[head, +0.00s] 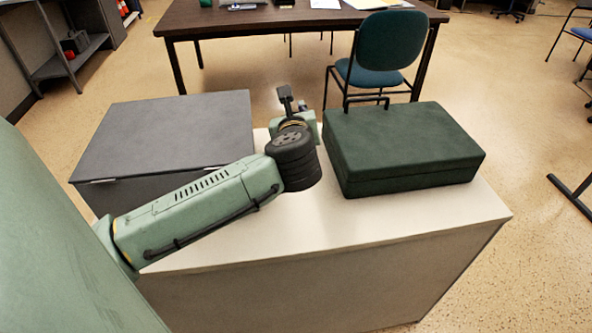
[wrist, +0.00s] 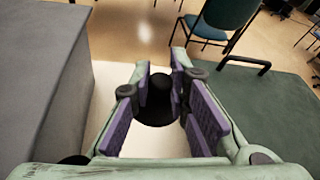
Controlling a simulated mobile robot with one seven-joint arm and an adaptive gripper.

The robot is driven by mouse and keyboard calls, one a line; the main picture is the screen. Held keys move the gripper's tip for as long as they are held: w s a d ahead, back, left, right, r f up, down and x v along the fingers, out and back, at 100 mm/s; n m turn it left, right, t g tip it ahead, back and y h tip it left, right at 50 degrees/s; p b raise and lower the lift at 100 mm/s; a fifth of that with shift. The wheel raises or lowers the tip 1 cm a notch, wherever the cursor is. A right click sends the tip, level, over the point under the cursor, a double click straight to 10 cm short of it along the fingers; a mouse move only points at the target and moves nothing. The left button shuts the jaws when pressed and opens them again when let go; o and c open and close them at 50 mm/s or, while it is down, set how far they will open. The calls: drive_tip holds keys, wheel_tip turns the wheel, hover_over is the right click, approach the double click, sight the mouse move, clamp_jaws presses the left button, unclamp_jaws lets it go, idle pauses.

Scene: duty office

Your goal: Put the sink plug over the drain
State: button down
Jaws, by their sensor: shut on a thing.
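The sink plug (wrist: 156,112) looks like a dark round disc with a raised knob. In the wrist view it sits between the purple-padded fingers of my gripper (wrist: 162,68), which is shut on it. Below and around it is the white top of the cabinet (wrist: 150,145); I cannot tell the gap between plug and top. I cannot make out a drain in either view.
A grey box (head: 165,135) stands left of my gripper, and a dark green case (head: 400,145) stands close on its right. The white top is bare in front of the case. Behind are a blue chair (head: 388,48) and a brown desk (head: 250,20).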

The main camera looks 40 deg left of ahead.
wheel_tip(320, 180, down, 15)
drive_tip(key=shift+a+f+b, duration=0.1)
drive_tip(key=shift+f+b, duration=0.05)
drive_tip(key=shift+b, duration=0.25)
drive_tip(key=shift+w+f, duration=0.1)
drive_tip(key=shift+f+b, duration=0.15)
drive_tip(key=shift+b, duration=0.15)
drive_tip(key=c, duration=1.5)
unclamp_jaws()
drive_tip(key=shift+c, duration=0.2)
